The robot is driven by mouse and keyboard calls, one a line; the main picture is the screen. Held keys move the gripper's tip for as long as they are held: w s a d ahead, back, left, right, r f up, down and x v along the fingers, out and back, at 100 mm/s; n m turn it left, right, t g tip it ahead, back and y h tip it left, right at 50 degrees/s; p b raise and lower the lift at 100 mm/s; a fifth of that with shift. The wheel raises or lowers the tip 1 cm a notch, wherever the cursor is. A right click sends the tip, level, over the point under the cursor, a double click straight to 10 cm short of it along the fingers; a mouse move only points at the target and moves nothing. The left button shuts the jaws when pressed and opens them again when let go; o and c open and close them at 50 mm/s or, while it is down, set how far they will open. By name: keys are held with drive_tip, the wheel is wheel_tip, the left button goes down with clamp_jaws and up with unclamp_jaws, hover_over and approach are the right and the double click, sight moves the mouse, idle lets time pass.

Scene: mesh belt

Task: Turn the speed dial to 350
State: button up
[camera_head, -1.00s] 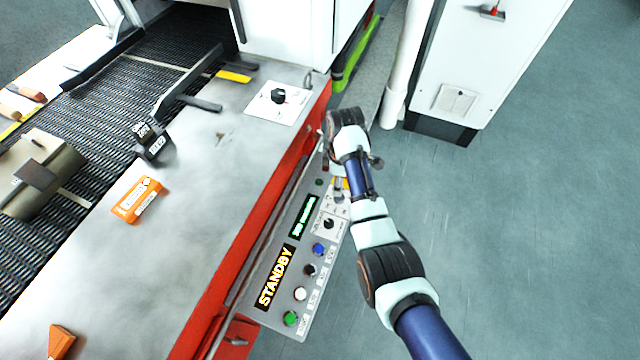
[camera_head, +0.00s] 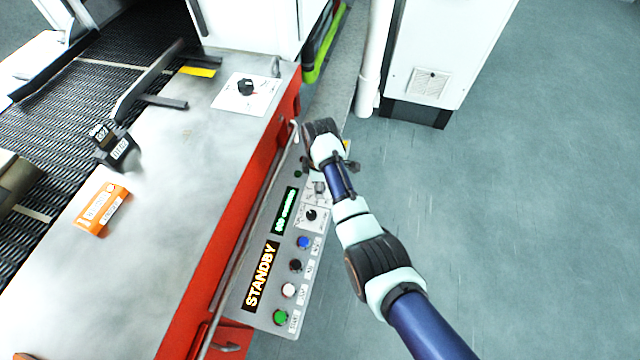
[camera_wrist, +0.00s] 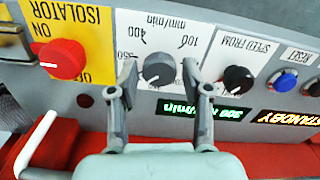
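The grey speed dial (camera_wrist: 158,70) sits on a white plate with upside-down marks 100, 350, 400 and mm/min in the wrist view. My gripper (camera_wrist: 162,88) is open, one finger on each side of the dial, with gaps visible between fingers and dial. The dial's pointer is hard to read. The green display (camera_wrist: 203,109) reads 300 mm/min, upside down in the wrist view. In the head view the dial (camera_head: 319,188) is on the control panel just below my wrist, and the fingers are largely hidden.
The black SPEED FROM dial (camera_wrist: 236,79) is close beside one finger. The red isolator knob (camera_wrist: 62,60) is on the other side. Blue reset (camera_head: 303,242), black, white and green (camera_head: 281,317) buttons line the panel. A white rail (camera_wrist: 42,138) runs close by.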

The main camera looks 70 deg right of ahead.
drive_tip(key=c, duration=0.7)
drive_tip(key=shift+r+m+p, duration=0.15)
drive_tip(key=shift+m+p, duration=0.15)
drive_tip(key=shift+p, duration=0.45)
drive_tip(key=m+p, duration=0.2)
drive_tip(key=shift+m, duration=0.3)
drive_tip(key=m+p, duration=0.2)
drive_tip(key=m, duration=0.3)
drive_tip(key=shift+m, duration=0.4)
drive_tip(key=o, duration=1.1)
